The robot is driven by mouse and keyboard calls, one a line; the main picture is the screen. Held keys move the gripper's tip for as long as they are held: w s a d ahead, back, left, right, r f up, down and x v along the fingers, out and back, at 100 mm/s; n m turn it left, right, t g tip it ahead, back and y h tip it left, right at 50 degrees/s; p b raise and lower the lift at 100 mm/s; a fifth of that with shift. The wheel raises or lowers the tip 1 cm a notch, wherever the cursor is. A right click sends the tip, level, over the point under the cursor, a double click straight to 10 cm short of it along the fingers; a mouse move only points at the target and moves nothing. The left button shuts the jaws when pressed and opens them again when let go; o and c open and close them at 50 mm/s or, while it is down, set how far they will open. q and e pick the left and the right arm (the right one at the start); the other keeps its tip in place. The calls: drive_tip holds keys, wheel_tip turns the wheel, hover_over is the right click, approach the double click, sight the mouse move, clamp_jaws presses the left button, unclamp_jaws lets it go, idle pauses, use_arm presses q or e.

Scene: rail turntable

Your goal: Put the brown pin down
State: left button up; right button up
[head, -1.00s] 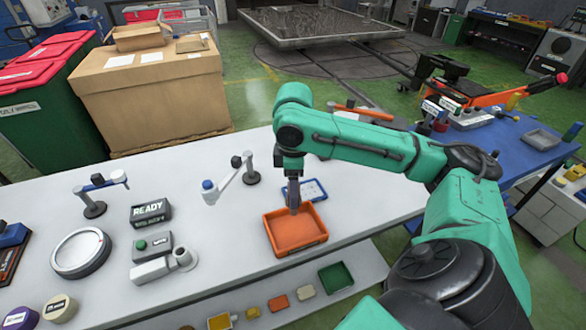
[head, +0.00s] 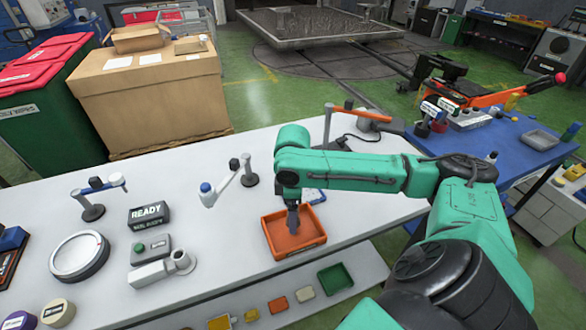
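My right arm reaches in from the right, and its dark gripper (head: 293,226) points down into the orange tray (head: 310,248) on the white table. The fingertips are low, at or close to the tray floor. They are too small and dark to show whether they are open or shut. I cannot make out a brown pin; if it is at the fingertips, it is not distinguishable there. My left gripper is not in view.
The white table (head: 225,241) holds a READY sign (head: 149,214), a green-button box (head: 150,249), a round dial (head: 79,255) and small posts left of the tray.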

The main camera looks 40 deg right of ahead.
wheel_tip(320, 180, up, 12)
idle(0.4)
idle(0.4)
